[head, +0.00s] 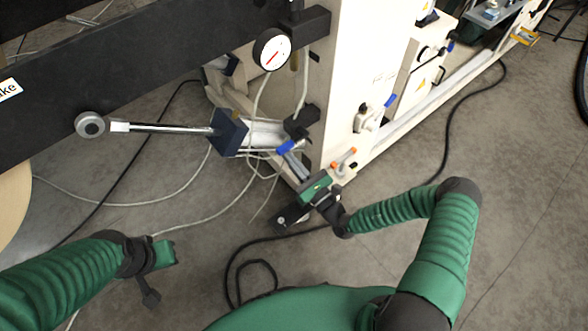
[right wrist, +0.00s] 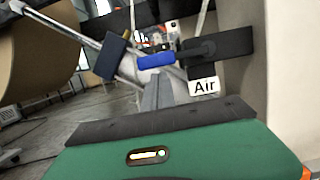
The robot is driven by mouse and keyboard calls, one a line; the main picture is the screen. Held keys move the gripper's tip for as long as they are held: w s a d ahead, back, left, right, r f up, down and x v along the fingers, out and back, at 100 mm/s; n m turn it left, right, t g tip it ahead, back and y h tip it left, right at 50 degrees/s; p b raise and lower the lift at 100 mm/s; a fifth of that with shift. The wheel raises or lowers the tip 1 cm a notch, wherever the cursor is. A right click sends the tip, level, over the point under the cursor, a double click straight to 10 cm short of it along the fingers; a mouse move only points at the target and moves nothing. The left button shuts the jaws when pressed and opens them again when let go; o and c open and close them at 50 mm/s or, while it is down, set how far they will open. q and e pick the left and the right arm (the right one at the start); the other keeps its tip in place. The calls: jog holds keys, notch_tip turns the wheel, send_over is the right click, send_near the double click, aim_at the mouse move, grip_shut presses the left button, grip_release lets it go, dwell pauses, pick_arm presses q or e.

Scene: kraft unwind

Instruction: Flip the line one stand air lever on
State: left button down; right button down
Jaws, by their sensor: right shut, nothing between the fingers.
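The blue air lever (head: 286,147) sits on a black valve block (head: 300,124) at the lower edge of the white stand. In the right wrist view the lever (right wrist: 155,61) lies roughly level, left of a black block and above a white "Air" label (right wrist: 204,86). My right gripper (head: 291,163) is shut and empty, its grey fingertips just below the lever. In the right wrist view its fingers (right wrist: 158,82) point up at the lever; whether they touch it I cannot tell. My left gripper (head: 154,276) is at lower left, away from the stand; its jaws are unclear.
A pressure gauge (head: 271,49) hangs above the lever. A cylinder with a shiny rod (head: 165,128) reaches left. An orange lever (head: 345,158) and another blue lever (head: 390,100) are farther right on the stand. Hoses and a black cable (head: 235,270) lie on the floor.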

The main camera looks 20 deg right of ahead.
jog(key=shift+r, duration=0.15)
jog(key=shift+r+m+p, duration=0.25)
jog(key=shift+m+p, duration=0.25)
jog(key=shift+p, duration=0.25)
